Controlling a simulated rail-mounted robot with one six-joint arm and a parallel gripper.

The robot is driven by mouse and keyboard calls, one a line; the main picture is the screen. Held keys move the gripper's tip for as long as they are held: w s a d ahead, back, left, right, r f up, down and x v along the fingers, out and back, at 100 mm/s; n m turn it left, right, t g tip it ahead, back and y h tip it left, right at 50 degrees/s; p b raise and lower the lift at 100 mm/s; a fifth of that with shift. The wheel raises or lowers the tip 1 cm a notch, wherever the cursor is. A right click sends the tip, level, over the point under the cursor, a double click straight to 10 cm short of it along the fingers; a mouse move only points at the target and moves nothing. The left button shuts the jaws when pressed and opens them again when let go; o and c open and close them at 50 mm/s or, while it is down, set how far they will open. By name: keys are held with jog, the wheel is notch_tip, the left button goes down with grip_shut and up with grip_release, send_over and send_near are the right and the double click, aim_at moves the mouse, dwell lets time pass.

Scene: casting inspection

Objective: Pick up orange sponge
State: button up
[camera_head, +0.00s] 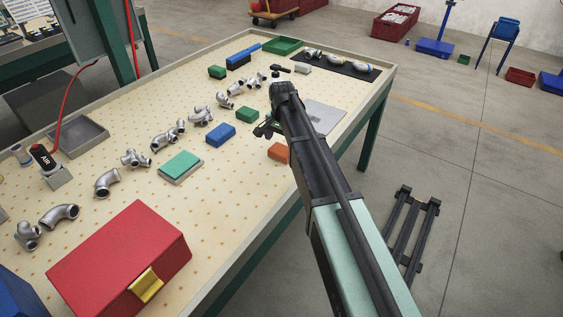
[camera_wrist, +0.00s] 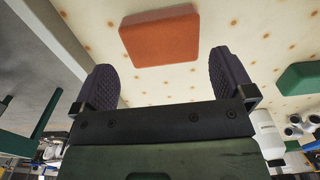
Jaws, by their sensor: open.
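The orange sponge (camera_wrist: 160,36) lies flat on the perforated cream tabletop (camera_wrist: 245,35). In the wrist view it sits at the top middle, beyond my fingertips and roughly centred between them. In the head view only its left part (camera_head: 278,152) shows; my arm hides the rest. My gripper (camera_wrist: 168,83) is open, with its two dark ribbed pads apart and nothing between them. The sponge appears clear of both pads. In the head view the gripper (camera_head: 267,130) is over the table, and its fingers are hard to make out.
A green block (camera_head: 247,115) and a blue block (camera_head: 220,134) lie left of the sponge. A grey plate (camera_head: 322,116) lies beyond it. Several metal pipe fittings (camera_head: 135,159) and a red box (camera_head: 120,262) stand further left. The table's edge (camera_head: 262,222) is close to the sponge.

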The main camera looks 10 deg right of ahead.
aim_at(282, 149)
jog(key=shift+f, duration=0.15)
notch_tip(282, 149, down, 5)
jog(key=b, duration=0.5)
jog(key=shift+f, duration=0.15)
jog(key=shift+r, duration=0.2)
jog(key=c, duration=0.7)
jog(key=shift+r, duration=0.1)
notch_tip(282, 149, up, 20)
jog(key=p, duration=2)
